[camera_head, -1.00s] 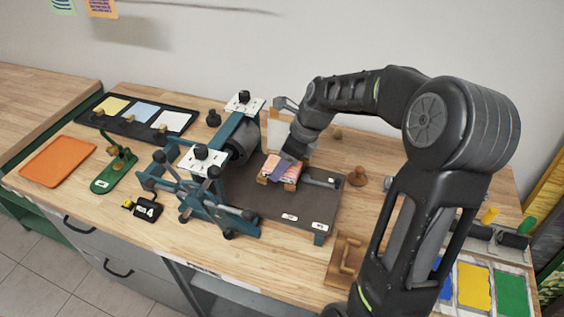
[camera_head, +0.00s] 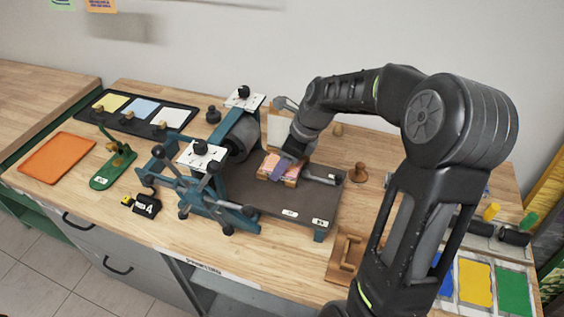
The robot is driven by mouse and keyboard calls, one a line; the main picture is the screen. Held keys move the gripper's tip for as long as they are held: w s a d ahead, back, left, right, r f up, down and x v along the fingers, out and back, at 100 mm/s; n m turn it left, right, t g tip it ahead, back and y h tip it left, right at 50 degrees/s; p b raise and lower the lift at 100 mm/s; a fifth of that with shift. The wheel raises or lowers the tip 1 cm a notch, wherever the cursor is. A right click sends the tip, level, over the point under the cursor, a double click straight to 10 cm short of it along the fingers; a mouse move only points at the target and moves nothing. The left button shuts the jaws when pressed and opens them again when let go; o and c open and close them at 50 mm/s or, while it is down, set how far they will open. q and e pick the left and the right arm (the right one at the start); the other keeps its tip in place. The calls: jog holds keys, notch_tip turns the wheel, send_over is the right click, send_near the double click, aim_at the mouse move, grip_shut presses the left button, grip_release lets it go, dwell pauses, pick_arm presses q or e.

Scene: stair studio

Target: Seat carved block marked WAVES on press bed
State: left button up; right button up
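A small block (camera_head: 290,182) with a pinkish top and wooden sides is on the dark press bed (camera_head: 290,207), just right of the press roller (camera_head: 243,138). I cannot read any marking on it. My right gripper (camera_head: 280,170) is over the block from above, touching or nearly touching it. A purple piece shows at its fingers, and the fingertips are too small to tell open from shut. Whether the block lies flat is unclear. My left gripper is not in view.
The blue press frame with its star wheel (camera_head: 205,190) stands left of the block. A wooden knob (camera_head: 357,174) and a wooden tool (camera_head: 346,256) lie right of the bed. A green stapler-like tool (camera_head: 112,165), orange tray (camera_head: 57,158) and ink tray (camera_head: 140,116) are at left.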

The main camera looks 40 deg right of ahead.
jog(key=o, duration=1.5)
jog(key=shift+r, duration=0.1)
notch_tip(320, 180, up, 6)
jog(key=p, duration=0.5)
jog(key=shift+f, duration=0.2)
jog(key=shift+r, duration=1.15)
